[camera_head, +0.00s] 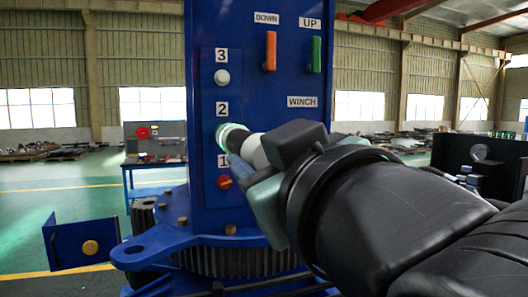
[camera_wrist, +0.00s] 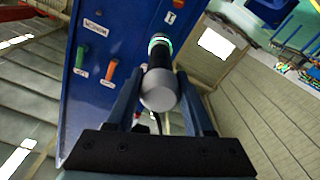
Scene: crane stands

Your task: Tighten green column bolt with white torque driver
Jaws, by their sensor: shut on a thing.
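My gripper (camera_head: 250,165) is shut on the white torque driver (camera_head: 252,151). In the wrist view the driver's round pale end (camera_wrist: 159,90) lies between the two fingers of my gripper (camera_wrist: 161,78). The driver's far end points at the blue column (camera_head: 237,25), at the spot under label 2. A glowing green-white ring (camera_head: 226,130) shows there, and also in the wrist view (camera_wrist: 158,40). The green bolt itself cannot be told apart from this ring, and the contact of tip and bolt is hidden.
A white knob (camera_head: 222,77) sits under label 3 and a red-orange one (camera_head: 224,182) under label 1. An orange lever (camera_head: 270,51) and a green lever (camera_head: 315,55) stand at the right. A blue workbench (camera_head: 155,160) is behind, left.

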